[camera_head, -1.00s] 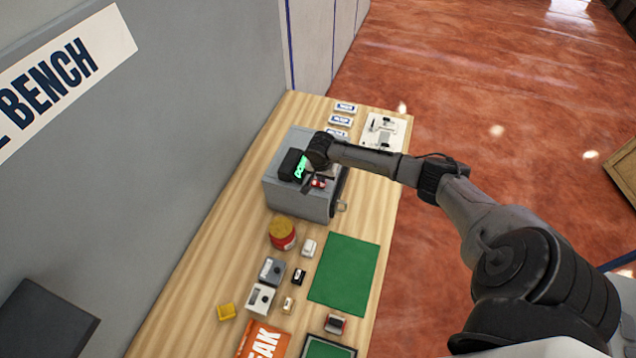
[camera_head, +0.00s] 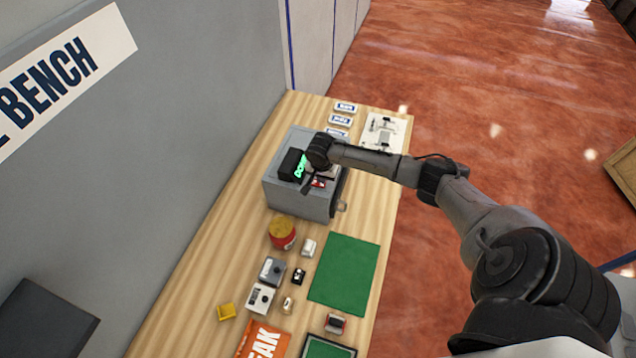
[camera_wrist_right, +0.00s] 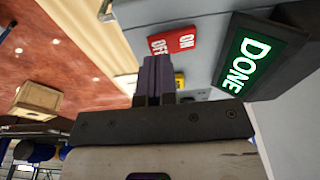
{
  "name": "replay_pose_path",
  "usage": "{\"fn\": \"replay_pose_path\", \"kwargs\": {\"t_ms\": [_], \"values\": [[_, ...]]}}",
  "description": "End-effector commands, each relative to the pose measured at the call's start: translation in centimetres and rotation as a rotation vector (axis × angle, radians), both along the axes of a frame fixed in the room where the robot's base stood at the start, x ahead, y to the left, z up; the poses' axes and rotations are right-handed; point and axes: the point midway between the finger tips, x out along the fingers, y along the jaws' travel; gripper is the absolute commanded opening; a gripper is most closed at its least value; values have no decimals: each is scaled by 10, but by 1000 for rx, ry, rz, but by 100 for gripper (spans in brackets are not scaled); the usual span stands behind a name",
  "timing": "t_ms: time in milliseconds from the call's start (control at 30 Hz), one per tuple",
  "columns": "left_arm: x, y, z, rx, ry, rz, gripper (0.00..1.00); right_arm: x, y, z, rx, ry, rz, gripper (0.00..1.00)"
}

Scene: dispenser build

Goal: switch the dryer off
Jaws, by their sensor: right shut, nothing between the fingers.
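The dryer (camera_head: 300,200) is a grey box on the wooden bench. On its top stands a black display (camera_head: 292,162), which reads DONE in green in the right wrist view (camera_wrist_right: 252,62). A red plate marked ON and OFF (camera_wrist_right: 176,42) lies on the top; part of it shows in the head view (camera_head: 318,183). My right gripper (camera_wrist_right: 155,65) is shut and empty, its fingertips right by the OFF end of the plate. The fingers hide what lies behind them, and I cannot tell whether they touch a switch. My left gripper is not in view.
A red jar with a yellow top (camera_head: 282,232), small modules and a green mat (camera_head: 344,272) lie in front of the dryer. Labelled tags (camera_head: 341,120) and a white plate (camera_head: 382,132) lie behind it. A grey wall runs along the left.

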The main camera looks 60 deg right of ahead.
Motion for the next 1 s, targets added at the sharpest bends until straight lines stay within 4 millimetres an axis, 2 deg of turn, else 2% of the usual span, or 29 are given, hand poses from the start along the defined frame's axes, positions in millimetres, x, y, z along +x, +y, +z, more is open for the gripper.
{"fn": "replay_pose_path", "kwargs": {"t_ms": [1000], "values": [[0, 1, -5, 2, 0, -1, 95, 0, 0, -15, 1, 0, 0, 0]]}}
